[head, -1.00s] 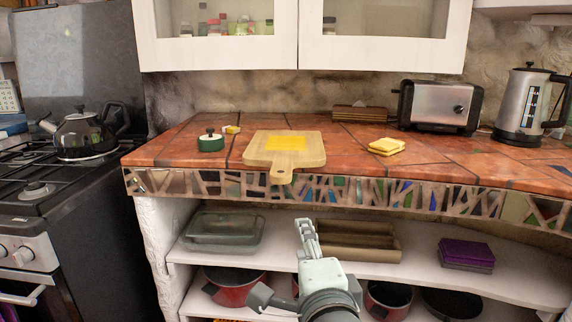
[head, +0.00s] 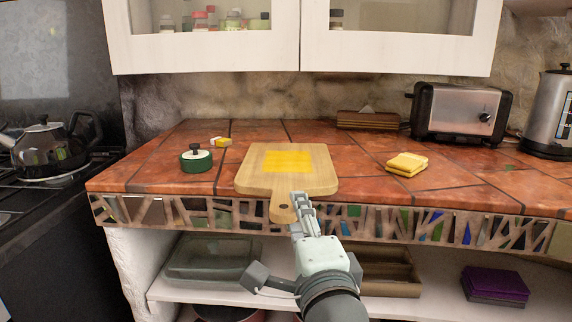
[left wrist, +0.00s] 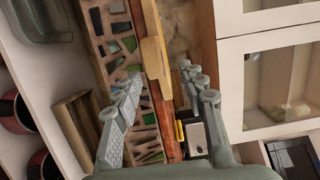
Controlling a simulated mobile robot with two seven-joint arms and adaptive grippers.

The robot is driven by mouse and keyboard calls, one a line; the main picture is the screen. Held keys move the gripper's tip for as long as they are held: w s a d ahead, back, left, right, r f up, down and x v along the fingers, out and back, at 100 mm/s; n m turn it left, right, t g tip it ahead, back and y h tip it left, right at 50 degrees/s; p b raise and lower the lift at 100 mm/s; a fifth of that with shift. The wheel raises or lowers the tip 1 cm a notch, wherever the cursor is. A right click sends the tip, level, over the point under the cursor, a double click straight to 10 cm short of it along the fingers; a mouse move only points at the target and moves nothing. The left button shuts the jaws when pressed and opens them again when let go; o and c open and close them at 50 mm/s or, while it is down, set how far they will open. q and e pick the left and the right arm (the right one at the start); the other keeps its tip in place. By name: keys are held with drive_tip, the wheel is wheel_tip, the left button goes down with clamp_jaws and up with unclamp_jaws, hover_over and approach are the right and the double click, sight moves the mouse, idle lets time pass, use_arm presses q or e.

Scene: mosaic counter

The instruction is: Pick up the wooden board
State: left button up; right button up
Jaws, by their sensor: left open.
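The wooden board (head: 255,178) lies flat on the tiled counter with its handle pointing to the front edge and overhanging it. A yellow slab, perhaps cheese, lies on the board. My left gripper (head: 300,207) is just in front of the counter edge, at the right side of the handle, and hides a little of it. In the left wrist view the board (left wrist: 153,58) shows edge-on, ahead of and between the spread fingers of the left gripper (left wrist: 163,100). The gripper is open, with nothing between its fingertips. My right gripper is not in view.
A green lidded pot (head: 196,160) stands left of the board. Yellow sponges or slices (head: 407,164) lie to its right. A toaster (head: 463,113) and a kettle (head: 551,115) stand at the back right. The shelf below holds a glass dish (head: 213,258) and a wooden tray (head: 385,268).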

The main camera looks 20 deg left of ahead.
use_arm(q)
drive_tip(key=shift+w+a, duration=0.25)
drive_tip(key=shift+w, duration=0.2)
drive_tip(key=x, duration=0.4)
drive_tip(key=shift+w+a+f, duration=0.1)
drive_tip(key=shift+w+a, duration=0.05)
drive_tip(key=shift+a, duration=0.05)
drive_tip(key=shift+w+a, duration=0.2)
drive_tip(key=shift+w, duration=0.2)
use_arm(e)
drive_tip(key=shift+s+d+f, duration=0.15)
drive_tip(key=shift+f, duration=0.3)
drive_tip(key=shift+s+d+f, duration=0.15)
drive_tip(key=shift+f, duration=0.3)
use_arm(q)
drive_tip(key=shift+c, duration=0.2)
drive_tip(key=shift+f, duration=0.1)
clamp_jaws()
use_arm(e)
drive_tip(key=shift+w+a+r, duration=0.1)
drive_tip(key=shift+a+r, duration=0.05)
